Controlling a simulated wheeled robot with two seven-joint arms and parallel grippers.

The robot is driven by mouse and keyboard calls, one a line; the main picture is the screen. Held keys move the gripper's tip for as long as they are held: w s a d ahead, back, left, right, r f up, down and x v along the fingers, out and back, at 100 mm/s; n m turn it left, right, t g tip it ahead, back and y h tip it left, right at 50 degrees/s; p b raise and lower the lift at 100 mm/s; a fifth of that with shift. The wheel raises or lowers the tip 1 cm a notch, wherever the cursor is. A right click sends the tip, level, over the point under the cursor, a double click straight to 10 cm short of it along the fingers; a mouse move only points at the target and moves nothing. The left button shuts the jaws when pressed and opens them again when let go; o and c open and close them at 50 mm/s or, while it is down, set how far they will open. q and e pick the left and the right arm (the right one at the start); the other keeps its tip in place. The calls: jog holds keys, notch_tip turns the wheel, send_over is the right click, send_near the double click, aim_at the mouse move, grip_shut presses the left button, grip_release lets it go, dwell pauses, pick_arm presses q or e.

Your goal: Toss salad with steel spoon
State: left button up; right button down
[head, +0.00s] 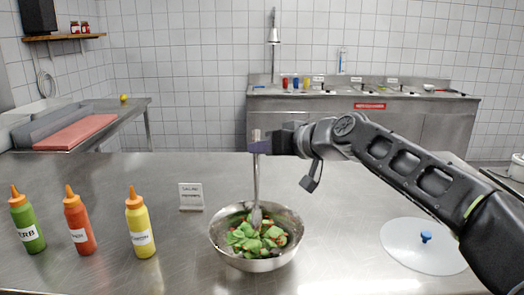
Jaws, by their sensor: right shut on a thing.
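A steel bowl (258,264) of green leafy salad (250,238) with some red bits stands on the steel counter at the middle. My right gripper (258,143) is above the bowl, shut on the upper handle of a steel spoon (257,185). The spoon hangs nearly upright, its head down in the bowl at the salad. How deep the spoon's tip sits among the leaves is hard to tell. My left gripper is not in view.
Green (27,222), red (78,222) and yellow (139,225) squeeze bottles stand at the left. A small sign (191,197) stands behind the bowl. A round lid with a blue knob (425,237) lies at the right. The counter between sign and bottles is clear.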

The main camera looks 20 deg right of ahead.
notch_tip(320, 180, up, 9)
jog(key=p, duration=0.6)
jog(key=shift+f, duration=0.2)
jog(key=shift+f, duration=0.1)
dwell(0.6)
